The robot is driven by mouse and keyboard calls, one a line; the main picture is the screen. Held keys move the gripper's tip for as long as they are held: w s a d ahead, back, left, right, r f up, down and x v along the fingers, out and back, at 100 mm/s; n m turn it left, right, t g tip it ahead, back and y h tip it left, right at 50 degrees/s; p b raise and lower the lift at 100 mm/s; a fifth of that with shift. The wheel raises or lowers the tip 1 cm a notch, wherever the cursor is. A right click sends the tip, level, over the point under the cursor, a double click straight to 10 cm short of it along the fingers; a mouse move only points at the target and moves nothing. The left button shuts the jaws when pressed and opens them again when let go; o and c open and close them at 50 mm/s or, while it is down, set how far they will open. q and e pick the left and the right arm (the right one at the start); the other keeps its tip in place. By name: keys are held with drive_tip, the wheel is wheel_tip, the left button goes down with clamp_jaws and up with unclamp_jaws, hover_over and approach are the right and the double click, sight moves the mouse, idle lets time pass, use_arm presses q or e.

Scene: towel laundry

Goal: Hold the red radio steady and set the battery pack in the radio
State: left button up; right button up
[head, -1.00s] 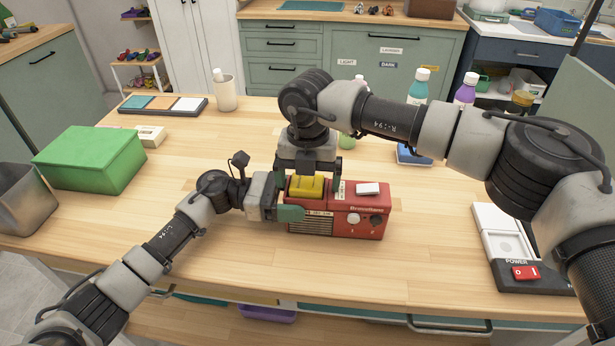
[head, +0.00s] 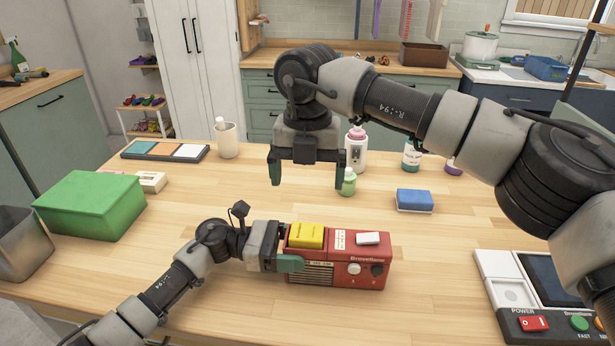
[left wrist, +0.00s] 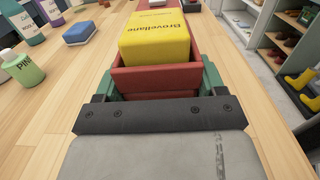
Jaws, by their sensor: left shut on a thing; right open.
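The red radio (head: 338,270) stands upright on the wooden table. My left gripper (head: 288,260) is shut on its left end; in the left wrist view its green fingers lie on both sides of the red radio (left wrist: 160,83). The yellow battery pack (head: 306,236) sits in the open bay on top of the radio, its upper part standing above the rim. It also shows in the left wrist view (left wrist: 157,45). Whether it is fully seated, I cannot tell. My right gripper (head: 306,183) is open and empty, above and behind the radio, apart from the pack.
A green box (head: 92,205) stands at the left. A small green bottle (head: 348,183), a pink-capped bottle (head: 356,152) and a blue sponge (head: 414,201) are behind the radio. A device with a red power switch (head: 534,324) is at the front right. The table before the radio is clear.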

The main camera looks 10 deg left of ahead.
use_arm(q)
drive_tip(key=o, duration=1.3)
drive_tip(key=shift+a, duration=0.1)
